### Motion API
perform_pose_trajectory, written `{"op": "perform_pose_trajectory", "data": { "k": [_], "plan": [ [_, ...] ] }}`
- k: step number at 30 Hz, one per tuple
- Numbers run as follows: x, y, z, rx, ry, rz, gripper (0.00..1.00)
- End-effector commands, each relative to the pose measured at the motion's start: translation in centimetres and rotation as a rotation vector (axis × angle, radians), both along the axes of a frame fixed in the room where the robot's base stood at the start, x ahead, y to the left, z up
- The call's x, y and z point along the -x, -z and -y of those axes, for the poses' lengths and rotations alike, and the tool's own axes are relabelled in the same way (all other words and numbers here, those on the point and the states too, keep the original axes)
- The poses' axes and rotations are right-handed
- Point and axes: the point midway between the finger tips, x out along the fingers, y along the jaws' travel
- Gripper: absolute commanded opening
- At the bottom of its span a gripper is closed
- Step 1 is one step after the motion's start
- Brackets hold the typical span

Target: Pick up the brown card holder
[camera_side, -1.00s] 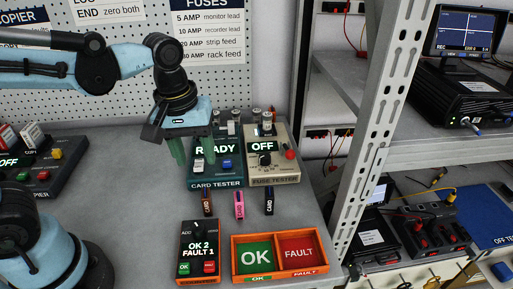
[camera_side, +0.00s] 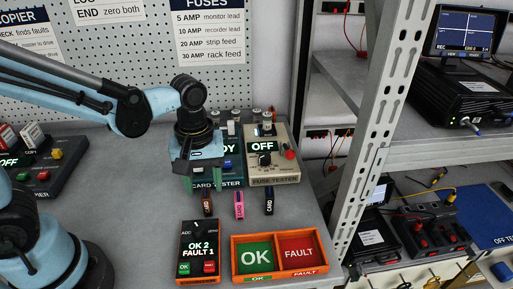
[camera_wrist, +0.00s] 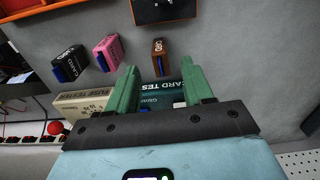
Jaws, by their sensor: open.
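The brown card holder (camera_side: 207,204) lies on the grey bench, just in front of the card tester, as the leftmost of a row of card holders. It also shows in the wrist view (camera_wrist: 159,58), ahead of the fingertips and roughly between their lines. My gripper (camera_side: 204,188) has green fingers and hangs over the front of the card tester, just behind the brown holder. In the wrist view the gripper (camera_wrist: 160,74) is open with nothing between its fingers. The height of the fingertips above the bench is hard to tell.
A pink card holder (camera_side: 239,205) and a black one (camera_side: 269,200) lie to the right of the brown one. The card tester (camera_side: 232,170) and fuse tester (camera_side: 274,160) stand behind. The counter box (camera_side: 200,240) and the orange OK/FAULT tray (camera_side: 280,275) stand in front.

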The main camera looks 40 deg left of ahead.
Motion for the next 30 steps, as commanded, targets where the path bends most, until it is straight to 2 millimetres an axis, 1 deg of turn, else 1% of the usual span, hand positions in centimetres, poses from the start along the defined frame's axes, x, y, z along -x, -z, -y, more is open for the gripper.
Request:
{"op": "perform_pose_trajectory", "data": {
  "k": [13,18,25,30],
  "plan": [
    [-0.4,4.4,-0.4,0.000,0.001,0.001,0.51],
    [-0.3,5.0,-0.4,0.000,0.001,0.001,0.51],
    [-0.3,5.1,-0.4,0.000,0.000,0.001,0.51],
    [-0.3,5.1,-0.4,-0.001,0.000,0.001,0.25]
  ]
}}
